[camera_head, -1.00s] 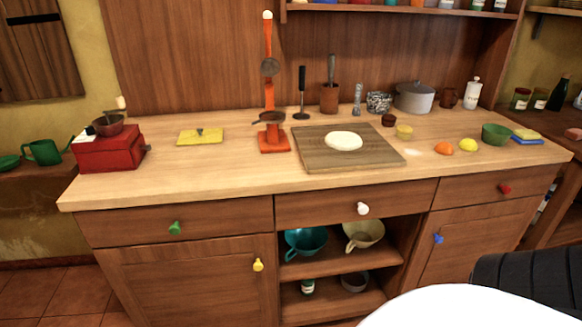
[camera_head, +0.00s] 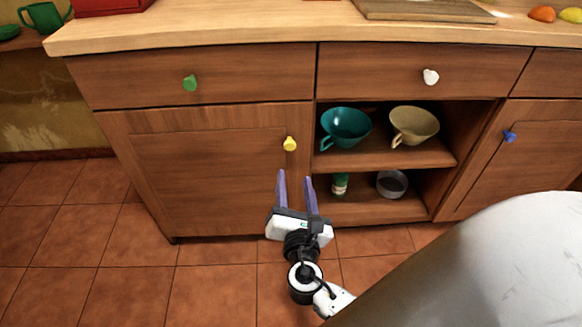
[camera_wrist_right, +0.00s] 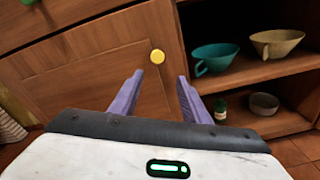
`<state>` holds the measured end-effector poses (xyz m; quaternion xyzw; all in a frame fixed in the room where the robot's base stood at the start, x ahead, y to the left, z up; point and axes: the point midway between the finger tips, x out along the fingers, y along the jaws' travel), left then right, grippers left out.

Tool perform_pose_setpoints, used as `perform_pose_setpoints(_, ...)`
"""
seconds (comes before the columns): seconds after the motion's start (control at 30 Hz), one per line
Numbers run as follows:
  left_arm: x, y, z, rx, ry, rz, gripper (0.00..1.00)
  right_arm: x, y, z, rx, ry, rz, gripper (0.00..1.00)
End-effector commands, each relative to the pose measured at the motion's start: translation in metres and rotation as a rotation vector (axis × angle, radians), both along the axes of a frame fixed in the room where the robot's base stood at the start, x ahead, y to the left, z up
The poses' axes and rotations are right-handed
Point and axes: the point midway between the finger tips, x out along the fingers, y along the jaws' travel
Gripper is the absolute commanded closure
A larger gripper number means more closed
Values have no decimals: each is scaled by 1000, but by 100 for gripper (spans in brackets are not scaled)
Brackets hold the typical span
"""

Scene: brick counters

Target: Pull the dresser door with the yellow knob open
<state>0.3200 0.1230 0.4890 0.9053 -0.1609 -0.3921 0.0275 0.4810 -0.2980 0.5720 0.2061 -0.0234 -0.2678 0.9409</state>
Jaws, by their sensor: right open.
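The yellow knob (camera_head: 290,143) sits near the upper right corner of the left dresser door (camera_head: 205,175), which looks shut. My right gripper (camera_head: 295,175) is open and empty, its two purple fingers pointing toward the door below the knob. In the right wrist view the yellow knob (camera_wrist_right: 157,56) shows beyond the fingertips, between them in the picture and apart from both. The right gripper (camera_wrist_right: 158,77) holds nothing there. My left gripper is not in view.
Right of the door is an open shelf with a teal cup (camera_head: 345,127), a beige cup (camera_head: 413,125), a green-capped jar (camera_head: 340,184) and a grey bowl (camera_head: 391,183). A green knob (camera_head: 190,83) is on the drawer above. The tiled floor (camera_head: 215,290) in front is clear.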

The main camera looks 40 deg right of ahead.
Motion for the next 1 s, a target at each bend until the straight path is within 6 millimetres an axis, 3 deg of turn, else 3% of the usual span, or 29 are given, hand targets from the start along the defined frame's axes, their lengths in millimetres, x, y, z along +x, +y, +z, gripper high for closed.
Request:
perform_pose_setpoints(0.17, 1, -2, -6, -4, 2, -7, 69, 11, -4, 9, -122, -8, -7, 57)
perform_pose_setpoints(0.7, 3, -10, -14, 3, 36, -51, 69, 84, -49, 9, -120, -6, -7, 57)
perform_pose_setpoints(1.0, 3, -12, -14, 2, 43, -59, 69, 93, -55, 10, -119, -5, -6, 57)
